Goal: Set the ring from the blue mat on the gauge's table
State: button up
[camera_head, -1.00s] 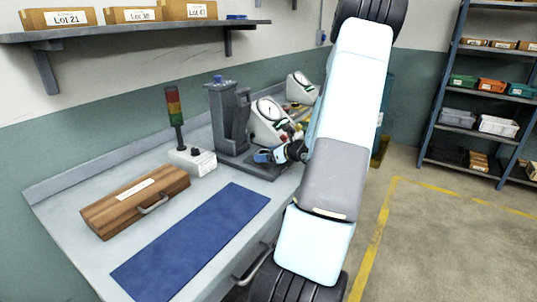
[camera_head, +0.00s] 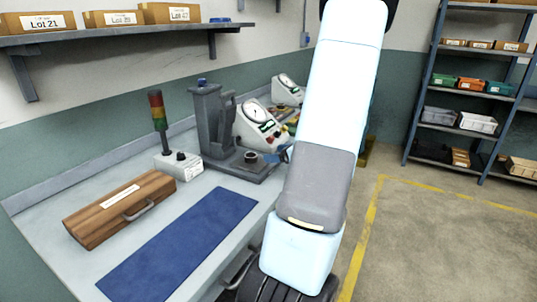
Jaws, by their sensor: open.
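The blue mat (camera_head: 180,247) lies bare on the bench. The gauge (camera_head: 208,125) is a dark grey stand with a blue knob on top and a flat base. A small dark ring (camera_head: 251,157) with a brownish rim rests on its table, low on the base's right side. Its exact seating is too small to tell. My gripper (camera_head: 281,154) is just right of the ring, apart from it, mostly hidden behind my arm; only a bluish part shows. It is open and holds nothing I can see.
A white dial unit (camera_head: 259,122) stands close behind the gauge, and a second one (camera_head: 287,90) is farther back. A signal light (camera_head: 159,122) on a white box and a wooden case (camera_head: 120,208) stand left. A shelf of boxes hangs above.

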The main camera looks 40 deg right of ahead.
jog(key=s+a+r+n+g+y, duration=0.1)
jog(key=a+r+n+g, duration=0.35)
jog(key=a+n, duration=0.65)
jog(key=s+a+r+n+g+y, duration=0.1)
jog(key=a+r+n+g+y, duration=0.35)
jog(key=a, duration=1.05)
jog(key=s+a+r+n+h, duration=0.4)
jog(key=s+n, duration=0.3)
jog(key=n, duration=0.2)
jog(key=s+a+r+n+t+h, duration=0.1)
jog(key=s+a+r+n+h, duration=0.3)
jog(key=s+r+n, duration=0.2)
jog(key=s+n, duration=0.1)
jog(key=n, duration=0.1)
jog(key=shift+s+a+n+t+h, duration=0.2)
jog(key=shift+s+n+t+h, duration=0.05)
jog(key=shift+n+t+h, duration=0.1)
jog(key=shift+s, duration=0.2)
